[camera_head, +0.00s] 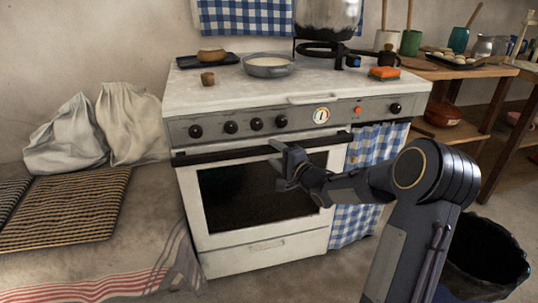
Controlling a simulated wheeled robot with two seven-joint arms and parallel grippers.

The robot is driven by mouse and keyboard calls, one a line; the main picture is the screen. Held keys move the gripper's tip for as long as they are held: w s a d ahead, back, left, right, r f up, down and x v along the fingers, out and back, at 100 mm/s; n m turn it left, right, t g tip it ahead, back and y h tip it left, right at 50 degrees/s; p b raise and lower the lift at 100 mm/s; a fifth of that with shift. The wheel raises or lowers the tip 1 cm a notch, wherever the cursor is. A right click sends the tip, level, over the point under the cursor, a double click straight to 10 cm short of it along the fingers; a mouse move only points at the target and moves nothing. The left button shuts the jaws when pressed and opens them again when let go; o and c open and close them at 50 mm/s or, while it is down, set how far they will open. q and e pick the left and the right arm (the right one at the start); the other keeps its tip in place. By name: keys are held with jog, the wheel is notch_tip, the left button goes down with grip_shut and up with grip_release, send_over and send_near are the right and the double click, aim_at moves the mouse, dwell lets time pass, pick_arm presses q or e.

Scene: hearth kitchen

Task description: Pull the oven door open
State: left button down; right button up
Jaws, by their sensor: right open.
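The white stove's oven door (190,205) is in the middle of the head view, with a dark window. The door looks closed. A long black handle (225,153) runs along its top edge. My right gripper (279,157) is in front of the right part of the handle and overlaps it in the picture. Its jaws are open. I cannot tell whether the fingers touch the handle or are around it. My right forearm hides the right side of the door. My left gripper is not in view.
Black knobs (230,127) and a dial (321,116) sit above the door. A pan (268,66) stands on the stove top. A bench with a striped cloth (100,287) is close on the left. A dark bucket (485,255) stands at the right. Floor shows before the stove.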

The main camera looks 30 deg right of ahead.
aim_at(271, 151)
jog(key=shift+w+a+b, duration=0.2)
jog(key=shift+w+b, duration=0.1)
jog(key=shift+w, duration=1.4)
jog(key=shift+c, duration=0.3)
grip_shut()
